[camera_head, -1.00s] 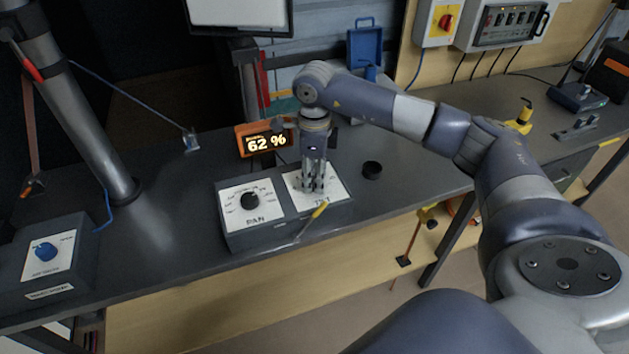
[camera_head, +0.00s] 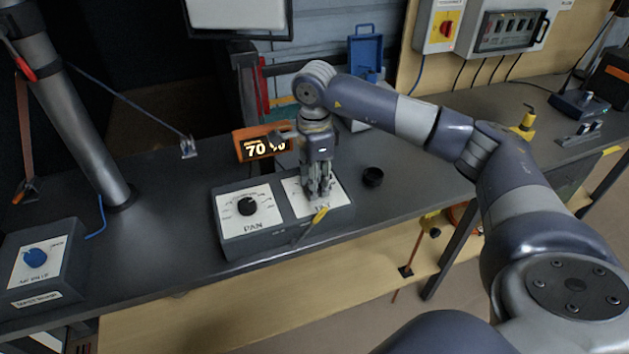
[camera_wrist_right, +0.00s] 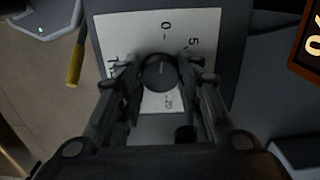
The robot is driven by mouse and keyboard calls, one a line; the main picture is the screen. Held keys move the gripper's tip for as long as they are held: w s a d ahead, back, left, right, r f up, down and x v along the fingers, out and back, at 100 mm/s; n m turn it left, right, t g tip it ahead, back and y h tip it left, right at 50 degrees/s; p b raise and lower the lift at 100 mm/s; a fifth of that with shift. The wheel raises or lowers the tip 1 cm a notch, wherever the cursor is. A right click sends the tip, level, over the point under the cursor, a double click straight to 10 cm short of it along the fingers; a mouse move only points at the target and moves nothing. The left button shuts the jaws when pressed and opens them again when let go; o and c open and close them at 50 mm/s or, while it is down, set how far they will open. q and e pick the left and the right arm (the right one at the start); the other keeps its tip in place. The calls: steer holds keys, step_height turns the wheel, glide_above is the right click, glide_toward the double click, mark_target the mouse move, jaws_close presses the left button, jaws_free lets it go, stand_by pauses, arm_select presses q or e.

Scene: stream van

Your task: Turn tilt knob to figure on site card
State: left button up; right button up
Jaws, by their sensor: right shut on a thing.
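The control box (camera_head: 283,235) stands on the dark bench with a PAN dial and a second dial whose label is partly covered. My right gripper (camera_head: 318,194) points down over this second dial and hides its knob in the head view. In the right wrist view, the round dark tilt knob (camera_wrist_right: 159,72) sits between the fingers of my right gripper (camera_wrist_right: 160,80), which is shut on it. A white scale plate with figures surrounds the knob. The orange-framed display (camera_head: 262,146) reads 70 %. I cannot make out a site card. My left gripper is not in view.
The black PAN knob (camera_head: 247,207) is left of my gripper. A yellow-tipped tool (camera_head: 320,215) lies at the box's front edge. A small black round pot (camera_head: 373,176) stands to the right. A box with a blue knob (camera_head: 36,257) is at far left.

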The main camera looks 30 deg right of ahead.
steer(key=o, duration=1.1)
steer(key=shift+r, duration=0.15)
step_height(320, 180, up, 12)
steer(key=shift+f, duration=0.1)
